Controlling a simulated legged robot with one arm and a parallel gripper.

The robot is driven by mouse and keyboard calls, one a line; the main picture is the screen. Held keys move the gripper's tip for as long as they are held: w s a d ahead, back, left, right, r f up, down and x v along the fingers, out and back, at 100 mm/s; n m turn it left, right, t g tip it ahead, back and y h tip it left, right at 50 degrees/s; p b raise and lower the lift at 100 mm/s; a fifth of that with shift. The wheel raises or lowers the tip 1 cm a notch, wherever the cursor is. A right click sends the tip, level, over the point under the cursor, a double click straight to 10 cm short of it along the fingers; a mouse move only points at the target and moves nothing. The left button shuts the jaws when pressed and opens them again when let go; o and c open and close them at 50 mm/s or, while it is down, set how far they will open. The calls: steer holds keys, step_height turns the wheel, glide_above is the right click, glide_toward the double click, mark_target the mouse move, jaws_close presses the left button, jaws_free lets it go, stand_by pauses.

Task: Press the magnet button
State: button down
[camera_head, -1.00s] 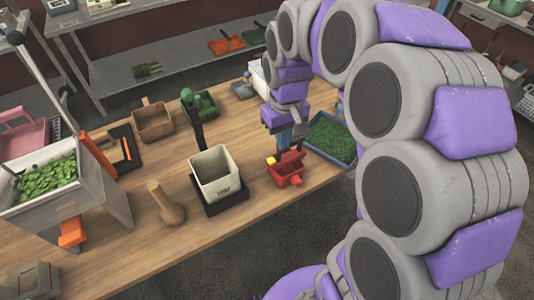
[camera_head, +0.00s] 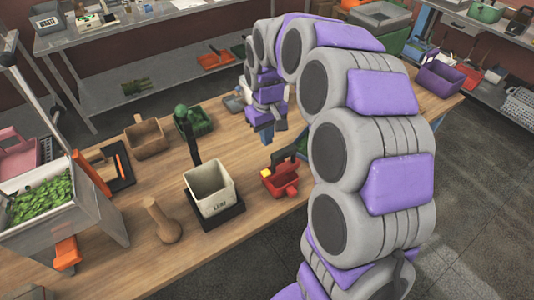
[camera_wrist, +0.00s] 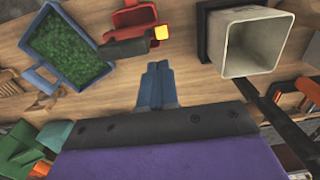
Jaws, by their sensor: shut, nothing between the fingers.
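A red open-topped unit (camera_head: 281,181) sits near the table's front edge, with a small yellow button-like block (camera_head: 265,173) on its corner. In the wrist view the red unit (camera_wrist: 130,20) is at the top, and the yellow block (camera_wrist: 161,33) sits at the end of a dark bar. No label marks it as the magnet button. My gripper (camera_head: 266,137) is over the table, behind the red unit in the head view. In the wrist view its blue fingers (camera_wrist: 158,68) are shut together and empty, with a gap between them and the yellow block.
A cream bin (camera_head: 208,188) on a black base with an upright post stands left of the red unit. A blue tray of green bits (camera_wrist: 68,46) lies on its other side. A wooden pestle-like piece (camera_head: 162,220) and a green container (camera_head: 196,122) are nearby.

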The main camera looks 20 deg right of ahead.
mark_target(265, 173)
step_height(265, 173, down, 13)
steer(key=shift+a+f+b, duration=0.1)
steer(key=shift+a+b, duration=0.05)
steer(key=shift+b, duration=0.9)
steer(key=shift+f, duration=0.15)
steer(key=shift+a, duration=0.1)
steer(key=shift+s+f, duration=0.25)
steer(key=shift+f, duration=0.75)
step_height(265, 173, up, 14)
steer(key=p, duration=0.3)
steer(key=shift+w+a+r, duration=0.15)
steer(key=shift+w, duration=0.05)
